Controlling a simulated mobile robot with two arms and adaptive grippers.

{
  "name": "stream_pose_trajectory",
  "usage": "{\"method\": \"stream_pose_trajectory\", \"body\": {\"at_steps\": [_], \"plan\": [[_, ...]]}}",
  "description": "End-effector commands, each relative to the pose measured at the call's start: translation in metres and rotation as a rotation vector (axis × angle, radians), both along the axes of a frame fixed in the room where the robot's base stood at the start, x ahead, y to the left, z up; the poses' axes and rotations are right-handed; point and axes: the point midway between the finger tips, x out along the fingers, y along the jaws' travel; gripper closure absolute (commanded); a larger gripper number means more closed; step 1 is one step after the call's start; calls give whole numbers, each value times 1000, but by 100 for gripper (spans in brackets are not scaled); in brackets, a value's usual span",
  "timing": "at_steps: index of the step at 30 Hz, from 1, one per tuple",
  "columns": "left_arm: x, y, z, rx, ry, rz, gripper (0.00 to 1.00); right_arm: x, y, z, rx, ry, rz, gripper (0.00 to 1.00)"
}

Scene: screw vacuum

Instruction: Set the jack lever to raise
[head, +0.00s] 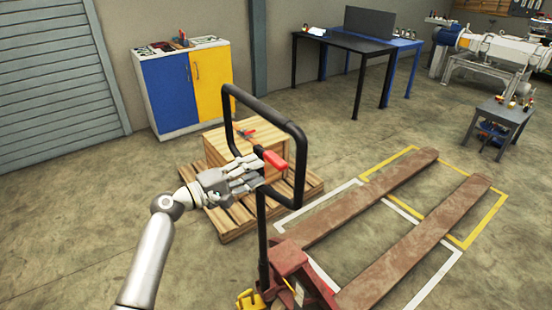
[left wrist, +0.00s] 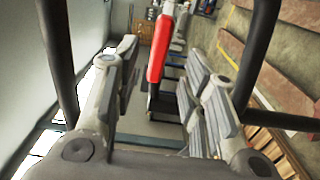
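The jack's black loop handle (head: 297,135) stands upright on its post above the red jack body (head: 290,258). The red jack lever (head: 271,158) sits inside the loop and slants down to the right. My left gripper (head: 254,176) is at the loop, just left of and below the lever. The lever's base is partly hidden by my fingers. My right gripper is not in view.
Rusty forks (head: 400,250) extend right over yellow and white floor lines. A wooden crate (head: 232,142) on a pallet (head: 238,222) stands behind the handle. A blue and yellow cabinet (head: 170,92) and a black table (head: 345,42) are at the back. The front left floor is clear.

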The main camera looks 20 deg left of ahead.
Motion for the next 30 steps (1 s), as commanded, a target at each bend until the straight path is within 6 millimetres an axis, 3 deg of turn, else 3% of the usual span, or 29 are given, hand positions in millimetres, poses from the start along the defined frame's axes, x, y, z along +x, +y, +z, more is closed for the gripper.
{"method": "stream_pose_trajectory", "body": {"at_steps": [6,12,25,30], "plan": [[35,-27,4,-4,2,1,61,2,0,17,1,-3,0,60],[55,-42,1,0,1,2,61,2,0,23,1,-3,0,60],[62,-48,-1,3,0,2,61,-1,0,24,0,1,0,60],[62,-48,-1,3,0,2,83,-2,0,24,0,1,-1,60]]}}
